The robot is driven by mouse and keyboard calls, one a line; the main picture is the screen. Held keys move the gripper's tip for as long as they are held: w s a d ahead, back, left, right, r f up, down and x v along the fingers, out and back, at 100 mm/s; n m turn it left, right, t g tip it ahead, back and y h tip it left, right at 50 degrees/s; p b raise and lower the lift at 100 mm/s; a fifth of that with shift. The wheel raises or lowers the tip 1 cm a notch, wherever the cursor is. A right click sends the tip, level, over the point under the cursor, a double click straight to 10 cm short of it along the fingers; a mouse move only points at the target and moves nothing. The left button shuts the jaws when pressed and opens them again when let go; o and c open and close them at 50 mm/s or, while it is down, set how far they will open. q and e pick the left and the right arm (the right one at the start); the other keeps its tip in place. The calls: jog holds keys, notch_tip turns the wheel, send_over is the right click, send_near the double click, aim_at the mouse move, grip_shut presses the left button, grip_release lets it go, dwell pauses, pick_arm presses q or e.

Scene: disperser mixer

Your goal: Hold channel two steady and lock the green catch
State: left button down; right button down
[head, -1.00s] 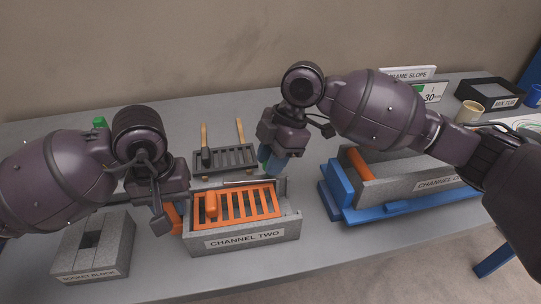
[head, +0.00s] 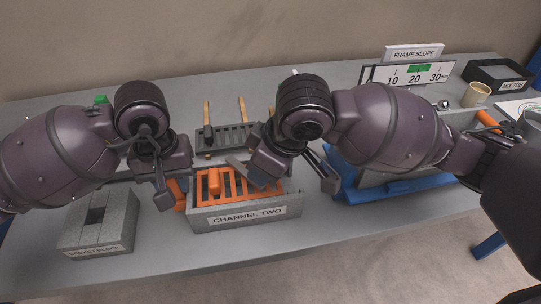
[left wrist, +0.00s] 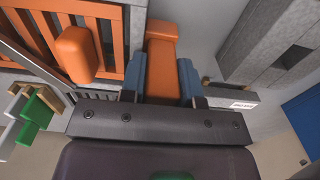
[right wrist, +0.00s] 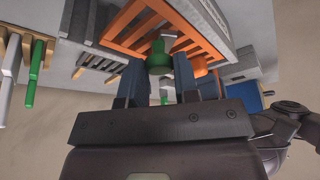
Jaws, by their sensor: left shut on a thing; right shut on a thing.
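The grey trough labelled channel two (head: 246,216) stands at the table's middle, with an orange slotted grate (head: 240,186) in it. My left gripper (head: 170,193) is shut on the orange handle (left wrist: 160,60) at the trough's left end; the handle shows between the blue fingers in the left wrist view. My right gripper (head: 262,180) is over the trough's right part, its wrist hiding the end there. In the right wrist view the green catch (right wrist: 158,60) sits between its blue fingers, against the orange grate. The fingers are shut on it. The catch is hidden in the head view.
A grey socket block (head: 97,225) stands left of the trough. A dark rack (head: 226,138) with wooden-handled tools lies behind it. Another trough on a blue base (head: 390,192) is at right. A frame slope scale (head: 414,75), cup (head: 476,94) and black tray (head: 500,75) stand farther back.

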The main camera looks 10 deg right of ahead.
pick_arm(q)
jog(key=shift+f, duration=0.3)
pick_arm(e)
jog(key=shift+s+a+f+m+t+h, duration=0.15)
jog(key=shift+s+a+m, duration=0.2)
jog(key=shift+a+m, duration=0.2)
jog(key=shift+s+a+r+m+t+h, duration=0.15)
jog(key=shift+s+a+m, duration=0.25)
jog(key=shift+m, duration=0.25)
jog(key=shift+s+a+f+m+t+h, duration=0.1)
jog(key=shift+s+a+m+t+h, duration=0.1)
jog(key=shift+a+m, duration=0.4)
jog(key=shift+s+a+f+m+t+h, duration=0.1)
jog(key=shift+a+m+h, duration=0.2)
jog(key=shift+m, duration=0.4)
jog(key=shift+a, duration=0.15)
jog(key=c, duration=0.9)
grip_release()
jog(key=shift+w+r, duration=0.1)
jog(key=shift+o, duration=0.2)
jog(key=v, duration=0.7)
jog(key=shift+r, duration=0.25)
